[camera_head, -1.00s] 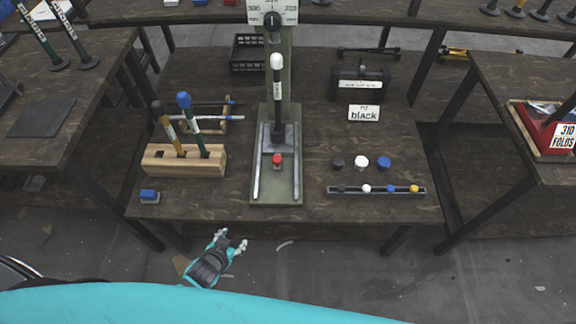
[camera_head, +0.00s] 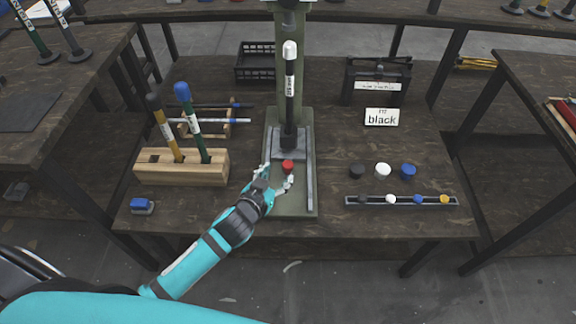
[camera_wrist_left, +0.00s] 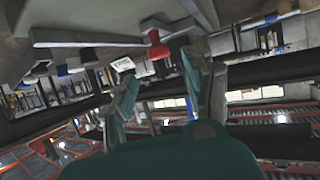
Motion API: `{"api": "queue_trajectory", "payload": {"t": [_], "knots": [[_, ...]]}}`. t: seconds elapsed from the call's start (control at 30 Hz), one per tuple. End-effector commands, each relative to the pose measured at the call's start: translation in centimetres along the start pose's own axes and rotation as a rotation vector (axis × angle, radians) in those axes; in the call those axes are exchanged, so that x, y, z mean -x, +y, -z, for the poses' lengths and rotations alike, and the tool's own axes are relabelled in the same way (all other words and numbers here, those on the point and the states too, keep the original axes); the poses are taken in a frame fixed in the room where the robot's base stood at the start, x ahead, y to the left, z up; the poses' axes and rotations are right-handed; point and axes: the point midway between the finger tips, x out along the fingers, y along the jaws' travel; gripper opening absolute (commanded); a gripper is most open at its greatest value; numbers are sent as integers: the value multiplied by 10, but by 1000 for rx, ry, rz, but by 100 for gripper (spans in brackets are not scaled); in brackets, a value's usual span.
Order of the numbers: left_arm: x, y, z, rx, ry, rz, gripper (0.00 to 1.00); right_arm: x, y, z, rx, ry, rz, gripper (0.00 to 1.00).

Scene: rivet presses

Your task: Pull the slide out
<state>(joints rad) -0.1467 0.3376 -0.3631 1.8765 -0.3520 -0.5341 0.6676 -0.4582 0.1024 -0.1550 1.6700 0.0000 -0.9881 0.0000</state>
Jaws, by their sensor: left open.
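The press (camera_head: 290,90) stands on the dark table, with a green base and two pale rails. Its grey slide (camera_head: 288,145) sits between the rails under a black, white-topped rod, with a red knob (camera_head: 288,166) at its front. My left gripper (camera_head: 277,175) is open at the knob's near side, its fingers spread to either side. In the left wrist view the red knob (camera_wrist_left: 157,45) shows beyond the gap between the open fingers (camera_wrist_left: 158,65). Contact with the knob cannot be told. My right gripper is not in view.
A wooden block (camera_head: 180,167) holding two upright handled tools is left of the press, with a blue-topped piece (camera_head: 142,206) in front. Black, white and blue caps and a narrow strip (camera_head: 400,200) lie to the right. A "black" sign (camera_head: 382,117) stands behind them.

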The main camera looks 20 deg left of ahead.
Motion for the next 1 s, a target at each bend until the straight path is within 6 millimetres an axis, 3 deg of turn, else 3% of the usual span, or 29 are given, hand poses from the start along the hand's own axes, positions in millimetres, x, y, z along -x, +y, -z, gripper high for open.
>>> {"api": "queue_trajectory", "payload": {"t": [0.2, 0.4, 0.83, 1.0], "knots": [[-48, 0, -1, -1, 3, 0, 52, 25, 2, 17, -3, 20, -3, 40], [-74, 0, -1, -1, 1, 0, 52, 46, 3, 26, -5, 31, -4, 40], [-82, 0, 0, 0, 0, -1, 51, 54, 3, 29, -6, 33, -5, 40], [-82, 0, 0, 0, 0, -1, 29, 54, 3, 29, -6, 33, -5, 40]]}}
